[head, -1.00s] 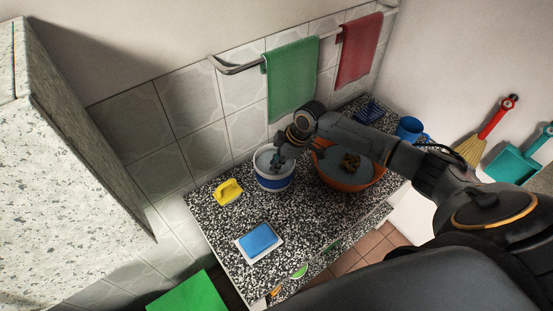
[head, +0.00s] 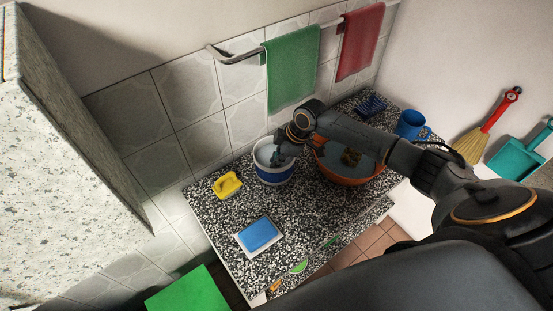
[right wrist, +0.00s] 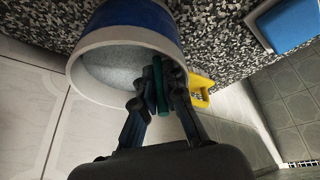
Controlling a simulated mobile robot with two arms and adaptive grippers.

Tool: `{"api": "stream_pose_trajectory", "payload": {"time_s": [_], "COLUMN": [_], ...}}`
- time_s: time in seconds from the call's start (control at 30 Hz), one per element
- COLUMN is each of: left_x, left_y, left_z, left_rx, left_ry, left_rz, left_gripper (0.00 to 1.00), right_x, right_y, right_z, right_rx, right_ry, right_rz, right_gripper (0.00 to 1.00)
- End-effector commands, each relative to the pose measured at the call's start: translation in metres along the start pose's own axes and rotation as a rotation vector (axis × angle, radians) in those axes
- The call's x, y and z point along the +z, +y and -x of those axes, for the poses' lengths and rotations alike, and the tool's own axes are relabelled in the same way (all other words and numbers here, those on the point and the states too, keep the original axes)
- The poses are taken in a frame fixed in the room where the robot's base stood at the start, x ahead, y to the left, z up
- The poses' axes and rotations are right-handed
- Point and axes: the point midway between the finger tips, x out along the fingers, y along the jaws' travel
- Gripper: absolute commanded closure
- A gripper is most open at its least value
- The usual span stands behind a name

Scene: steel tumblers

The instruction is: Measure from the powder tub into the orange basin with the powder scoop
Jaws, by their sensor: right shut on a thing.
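The powder tub (head: 272,177) is white with a blue band and stands on the speckled counter. It also shows in the right wrist view (right wrist: 143,18), with pale grey powder (right wrist: 112,68) inside. My right gripper (head: 280,156) is over the tub's mouth. In the right wrist view my right gripper (right wrist: 160,95) is shut on the teal handle of the powder scoop (right wrist: 157,80). The scoop's bowl is hidden. The orange basin (head: 346,181) stands just right of the tub, partly behind my right arm. It has grey-blue contents and a brownish clump. My left gripper is out of view.
A yellow object (head: 228,185) sits left of the tub. A blue block on a white base (head: 258,234) lies at the counter's front. A blue mug (head: 410,124) and a dark blue rack (head: 371,106) are at the far right. Towels (head: 291,70) hang above.

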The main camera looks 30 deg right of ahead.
Motion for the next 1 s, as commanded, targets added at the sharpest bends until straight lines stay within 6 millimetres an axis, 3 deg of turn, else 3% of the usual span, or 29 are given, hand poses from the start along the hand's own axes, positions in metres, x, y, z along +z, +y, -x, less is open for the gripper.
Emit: {"api": "stream_pose_trajectory", "payload": {"time_s": [0.53,1.0], "left_x": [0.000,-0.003], "left_y": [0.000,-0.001], "left_z": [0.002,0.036], "left_rx": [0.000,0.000], "left_ry": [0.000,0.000], "left_rz": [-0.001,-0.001], "left_gripper": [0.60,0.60], "right_x": [-0.001,-0.015], "right_y": [0.001,0.003], "right_z": [0.002,0.036], "right_rx": [0.001,0.001], "right_ry": [0.000,0.000], "right_rz": [0.000,0.000], "right_gripper": [1.00,1.00]}}
